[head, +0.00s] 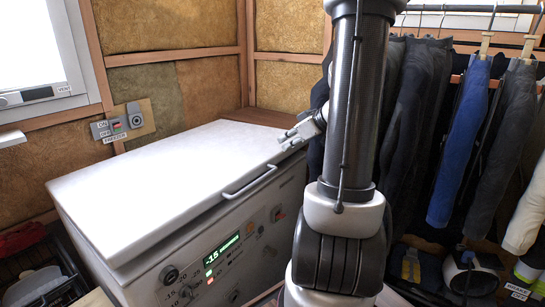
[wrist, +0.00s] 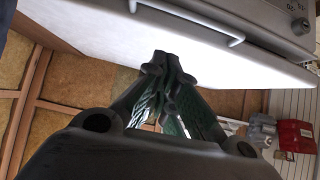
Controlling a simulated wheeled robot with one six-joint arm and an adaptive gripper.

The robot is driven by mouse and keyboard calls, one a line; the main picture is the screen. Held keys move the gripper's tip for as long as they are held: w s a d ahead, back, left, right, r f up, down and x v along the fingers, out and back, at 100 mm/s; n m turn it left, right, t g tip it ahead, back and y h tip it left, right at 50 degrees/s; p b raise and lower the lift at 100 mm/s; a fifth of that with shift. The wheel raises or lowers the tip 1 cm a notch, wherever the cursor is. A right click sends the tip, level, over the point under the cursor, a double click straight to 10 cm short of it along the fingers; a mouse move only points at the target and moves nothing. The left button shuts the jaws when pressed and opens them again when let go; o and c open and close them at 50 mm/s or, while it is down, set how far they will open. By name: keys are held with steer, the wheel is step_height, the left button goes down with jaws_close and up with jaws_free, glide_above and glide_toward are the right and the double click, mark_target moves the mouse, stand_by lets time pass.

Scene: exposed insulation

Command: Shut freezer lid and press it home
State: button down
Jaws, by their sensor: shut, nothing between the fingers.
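The freezer (head: 210,270) is a pale chest with a lit front panel reading -15 and several knobs. Its white lid (head: 170,175) lies down over the chest, with a bar handle (head: 250,182) along the front edge. I cannot tell whether the lid is fully seated. My gripper (head: 287,138) is at the right end of the lid, just above or beside it; contact is unclear. In the wrist view the shut, empty fingers (wrist: 168,68) point toward the white lid (wrist: 100,38), and the handle (wrist: 190,22) shows beyond them.
A freezer switch box (head: 118,124) is on the insulated wall behind. Dark garments and a blue one (head: 462,140) hang at right behind my arm. A black crate (head: 40,265) stands at the freezer's left. The lid's top is clear.

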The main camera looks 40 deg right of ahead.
steer(key=s+f+x, duration=0.1)
steer(key=f+x, duration=0.1)
steer(key=x, duration=1)
steer(key=shift+d+f, duration=0.2)
steer(key=shift+f, duration=0.1)
steer(key=shift+s, duration=0.1)
